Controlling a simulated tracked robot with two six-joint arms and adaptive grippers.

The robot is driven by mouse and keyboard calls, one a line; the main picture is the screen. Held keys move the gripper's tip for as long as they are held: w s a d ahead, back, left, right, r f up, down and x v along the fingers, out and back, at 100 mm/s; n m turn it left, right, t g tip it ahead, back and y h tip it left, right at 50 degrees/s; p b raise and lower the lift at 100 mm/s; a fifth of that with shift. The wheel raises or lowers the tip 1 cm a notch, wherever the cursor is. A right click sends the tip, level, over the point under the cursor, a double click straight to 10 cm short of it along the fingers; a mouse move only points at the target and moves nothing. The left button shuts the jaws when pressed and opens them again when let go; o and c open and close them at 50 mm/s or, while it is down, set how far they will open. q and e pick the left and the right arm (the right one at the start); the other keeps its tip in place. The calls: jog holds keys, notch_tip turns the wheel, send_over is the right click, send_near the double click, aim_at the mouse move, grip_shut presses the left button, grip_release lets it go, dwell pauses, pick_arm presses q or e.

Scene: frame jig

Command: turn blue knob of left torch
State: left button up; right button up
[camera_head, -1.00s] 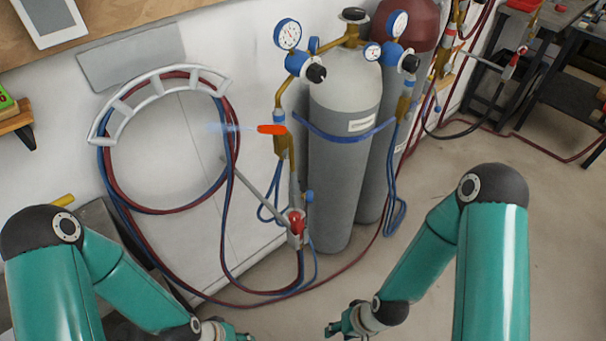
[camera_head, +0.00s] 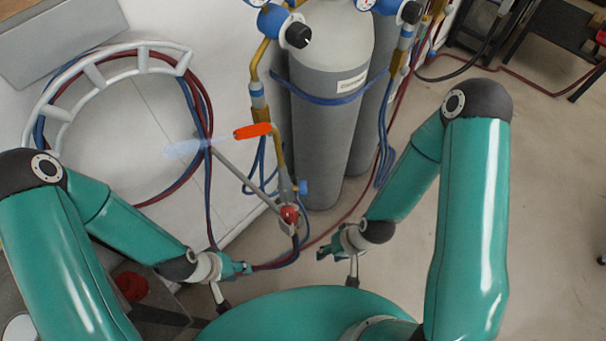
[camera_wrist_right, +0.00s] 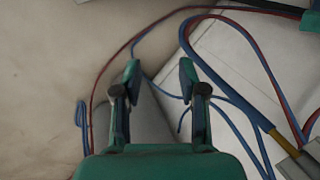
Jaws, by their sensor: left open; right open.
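The left torch hangs below the brass pipework beside the grey cylinder, with a long grey tube (camera_head: 245,178) slanting up to the left. Its blue knob (camera_head: 304,187) sits just right of the brass part, and a red knob (camera_head: 289,214) sits below it. My left gripper (camera_head: 246,268) is open and empty, below and left of the torch. My right gripper (camera_head: 328,244) is open, below and right of the red knob, apart from the torch. In the right wrist view its fingers (camera_wrist_right: 160,78) are spread with nothing between them; I cannot make out the blue knob there.
A grey gas cylinder (camera_head: 330,135) stands behind the torch with a second one at its right. Red and blue hoses loop around a white hanger (camera_head: 95,75). Floor at the right is open.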

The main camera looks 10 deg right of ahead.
pick_arm(q)
jog(key=shift+o, duration=0.3)
pick_arm(e)
jog(key=shift+o, duration=0.3)
jog(key=shift+s, duration=0.1)
pick_arm(q)
jog(key=shift+o, duration=0.6)
pick_arm(e)
jog(key=shift+o, duration=0.7)
jog(key=shift+d, duration=0.1)
jog(key=m+y+b, duration=0.7)
jog(key=m+y, duration=0.7)
jog(key=m, duration=0.2)
send_near(301, 188)
pick_arm(q)
notch_tip(301, 188, down, 6)
jog(key=shift+p, duration=0.45)
pick_arm(e)
jog(key=a+f, duration=0.1)
jog(key=a, duration=0.7)
jog(key=shift+w+a, duration=0.35)
jog(key=shift+w, duration=0.05)
pick_arm(q)
jog(key=shift+s, duration=0.1)
pick_arm(e)
jog(key=shift+f, duration=0.1)
